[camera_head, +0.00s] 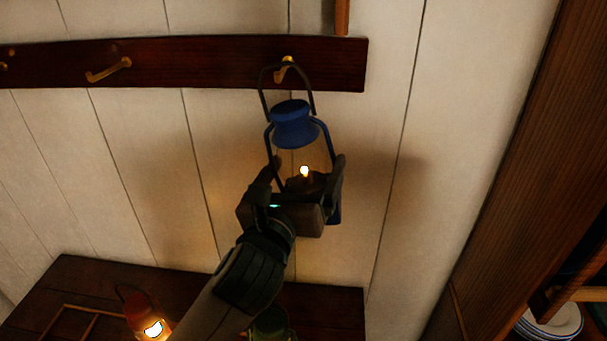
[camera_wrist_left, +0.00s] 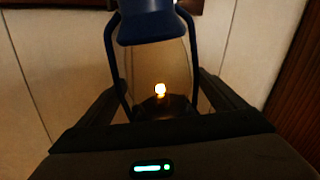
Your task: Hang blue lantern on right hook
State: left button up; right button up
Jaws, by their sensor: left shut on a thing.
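The blue lantern (camera_head: 295,127) is upright and lit, in front of the dark hook rail (camera_head: 215,62) on the wall. My left gripper (camera_head: 307,172) is shut on the lantern's lower part. The lantern's bail handle (camera_head: 264,95) stands up and its top overlaps the right brass hook (camera_head: 286,68). I cannot tell whether the handle rests on the hook or is just in front of it. In the left wrist view the lantern (camera_wrist_left: 150,22) stands between the fingers, its base hidden. My right gripper is not in view.
The middle hook (camera_head: 108,70) is empty. Below, a red lit lantern (camera_head: 146,316) and a green lantern (camera_head: 271,322) stand on a dark wooden surface (camera_head: 345,302). A wooden post (camera_head: 520,150) and a rack with white plates (camera_head: 550,320) are at the right.

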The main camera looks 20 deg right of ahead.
pick_arm(q)
jog(key=shift+w+d+f, duration=0.15)
jog(key=shift+w, duration=0.25)
jog(key=shift+w+f+p, duration=0.15)
jog(key=shift+f+p, duration=0.05)
jog(key=shift+p, duration=0.1)
dwell(0.4)
